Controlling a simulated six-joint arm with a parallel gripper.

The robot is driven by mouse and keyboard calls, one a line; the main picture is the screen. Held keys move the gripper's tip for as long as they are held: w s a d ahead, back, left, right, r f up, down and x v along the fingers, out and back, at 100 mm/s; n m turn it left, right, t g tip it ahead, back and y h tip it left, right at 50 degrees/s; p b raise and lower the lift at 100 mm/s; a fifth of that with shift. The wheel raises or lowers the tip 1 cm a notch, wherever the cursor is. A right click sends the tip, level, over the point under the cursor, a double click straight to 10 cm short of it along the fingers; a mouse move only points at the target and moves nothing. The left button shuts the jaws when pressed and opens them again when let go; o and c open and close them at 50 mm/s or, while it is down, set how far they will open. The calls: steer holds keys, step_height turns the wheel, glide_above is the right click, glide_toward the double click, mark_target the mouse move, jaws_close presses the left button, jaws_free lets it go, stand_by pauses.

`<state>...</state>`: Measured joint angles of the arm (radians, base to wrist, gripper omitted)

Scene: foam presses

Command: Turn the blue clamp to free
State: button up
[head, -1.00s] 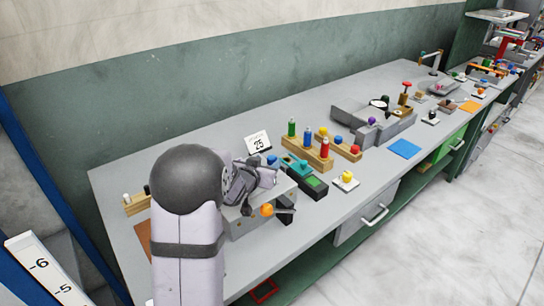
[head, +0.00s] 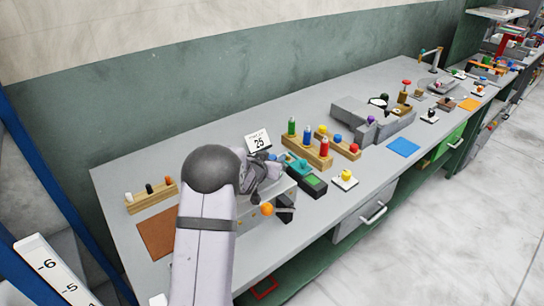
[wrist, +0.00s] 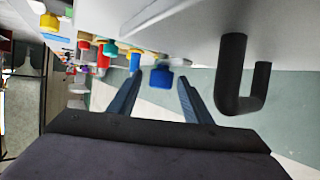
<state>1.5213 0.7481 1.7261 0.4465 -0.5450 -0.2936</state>
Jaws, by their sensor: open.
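A blue knob-like piece (wrist: 161,77), which looks like the blue clamp, shows in the wrist view between and beyond my fingertips. I cannot tell how far it is turned. In the head view a small blue piece (head: 272,157) shows just past my gripper, near the 25 sign. My gripper (wrist: 158,82) is open and empty, with one finger on each side of the blue piece in the picture. No contact shows. In the head view my gripper (head: 266,176) is over the grey box, and my arm hides part of that area.
A dark hook-shaped bar (wrist: 240,90) stands close on the right in the wrist view. An orange ball knob (head: 267,209) sits at the grey box's front. A wooden block with coloured pegs (head: 308,150) and a teal device (head: 295,164) stand nearby.

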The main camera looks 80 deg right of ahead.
steer(key=shift+c, duration=0.4)
steer(key=c, duration=1)
steer(key=shift+r+p, duration=0.1)
steer(key=shift+p, duration=0.2)
